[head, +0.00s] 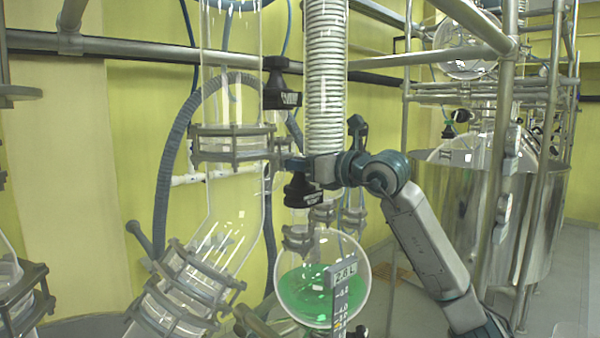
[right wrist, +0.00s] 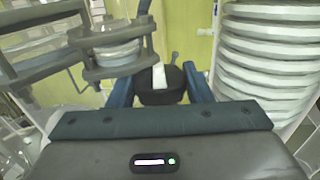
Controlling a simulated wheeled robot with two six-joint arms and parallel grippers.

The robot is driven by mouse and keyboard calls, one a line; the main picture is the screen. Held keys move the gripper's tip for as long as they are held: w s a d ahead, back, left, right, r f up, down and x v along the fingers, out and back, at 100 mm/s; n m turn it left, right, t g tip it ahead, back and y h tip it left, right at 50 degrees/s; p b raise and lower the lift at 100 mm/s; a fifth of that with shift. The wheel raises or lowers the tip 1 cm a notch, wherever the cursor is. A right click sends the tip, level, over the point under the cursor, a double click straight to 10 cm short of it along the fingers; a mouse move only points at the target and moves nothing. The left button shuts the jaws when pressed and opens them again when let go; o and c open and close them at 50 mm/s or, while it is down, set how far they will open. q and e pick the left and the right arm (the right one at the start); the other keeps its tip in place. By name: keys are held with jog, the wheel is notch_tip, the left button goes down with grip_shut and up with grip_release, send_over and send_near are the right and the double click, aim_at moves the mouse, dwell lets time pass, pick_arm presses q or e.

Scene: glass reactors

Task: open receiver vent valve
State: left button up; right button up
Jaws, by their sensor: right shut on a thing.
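The receiver is a round glass vessel (head: 322,280) with green liquid in its lower part and a grey scale plate in front. A black valve knob (head: 303,191) sits above it, just below the right gripper's front end. My right gripper (head: 312,170) reaches in from the right and is shut on this knob. In the right wrist view the black knob (right wrist: 160,90), with a white mark on top, sits between the two blue fingers (right wrist: 160,84). The valve body behind the knob is mostly hidden. My left gripper is not in view.
A ribbed white column (head: 326,80) stands right above the gripper. Another black knob (head: 281,83) is higher up on the left. Glass pipework with metal clamps (head: 232,142) fills the left side. A metal frame (head: 497,150) and a large steel vessel (head: 540,205) stand to the right.

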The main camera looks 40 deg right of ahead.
jog(key=n+g+y, duration=0.1)
jog(key=n+y, duration=0.1)
jog(key=y, duration=0.1)
jog(key=shift+d, duration=0.1)
jog(key=shift+n+g+y, duration=0.6)
jog(key=shift+n+y, duration=0.1)
jog(key=shift+y, duration=0.4)
jog(key=shift+o, duration=0.2)
jog(key=shift+n+y, duration=0.3)
jog(key=shift+y, duration=0.1)
jog(key=shift+s+r+g, duration=0.1)
jog(key=shift+s+g, duration=0.15)
jog(key=shift+g, duration=0.15)
jog(key=shift+c, duration=0.2)
jog(key=o, duration=0.8)
jog(key=shift+c, duration=0.2)
